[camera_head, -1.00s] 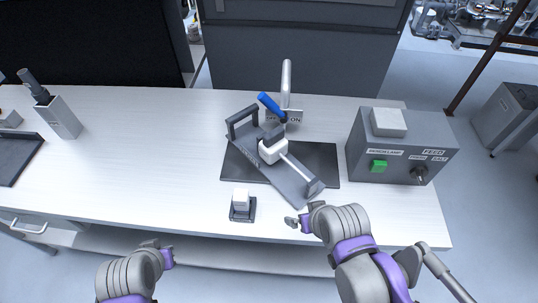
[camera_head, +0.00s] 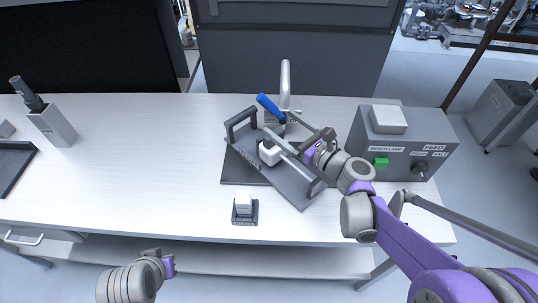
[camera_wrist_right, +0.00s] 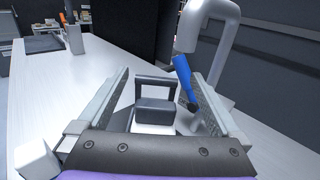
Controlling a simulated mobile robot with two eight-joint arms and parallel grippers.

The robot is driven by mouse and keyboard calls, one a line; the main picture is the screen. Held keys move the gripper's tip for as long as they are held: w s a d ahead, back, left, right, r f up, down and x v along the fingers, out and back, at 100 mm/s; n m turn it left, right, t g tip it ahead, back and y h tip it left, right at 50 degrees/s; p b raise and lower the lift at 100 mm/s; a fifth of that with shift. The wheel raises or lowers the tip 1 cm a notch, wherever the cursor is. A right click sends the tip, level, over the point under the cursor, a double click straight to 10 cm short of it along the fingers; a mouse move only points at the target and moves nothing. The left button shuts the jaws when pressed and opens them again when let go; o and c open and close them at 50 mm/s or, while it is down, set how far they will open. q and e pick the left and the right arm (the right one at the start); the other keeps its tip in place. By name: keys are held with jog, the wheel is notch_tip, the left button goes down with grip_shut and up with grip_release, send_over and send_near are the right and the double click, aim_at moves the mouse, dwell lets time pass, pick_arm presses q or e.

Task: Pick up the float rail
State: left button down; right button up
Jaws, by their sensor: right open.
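The float rail (camera_head: 294,184) is a long dark grey rail with raised end frames, lying diagonally across a black mat (camera_head: 238,172). A white float block with a dark grey top (camera_head: 268,152) sits on it. My right gripper (camera_head: 293,138) is open over the middle of the rail, its fingers pointing to the back left and partly hiding it. In the right wrist view the rail's far end frame (camera_wrist_right: 156,82) and the dark block (camera_wrist_right: 154,112) show between the spread fingers. My left gripper (camera_head: 168,264) is in front of the table; its jaws are unclear.
A blue-handled lever (camera_head: 268,106) on a grey pipe (camera_head: 285,82) stands close behind the rail, near the right finger. A control box (camera_head: 400,155) with a green button is at right. A small block on a dark stand (camera_head: 244,208) is in front.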

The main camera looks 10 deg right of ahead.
aim_at(272, 151)
notch_tip(272, 151, down, 8)
jog(key=b, duration=0.2)
jog(key=p+x, duration=0.1)
jog(key=x, duration=0.6)
jog(key=shift+w+r, duration=0.2)
jog(key=shift+w, duration=0.1)
jog(key=shift+a, duration=0.1)
jog(key=shift+c, duration=0.4)
grip_shut()
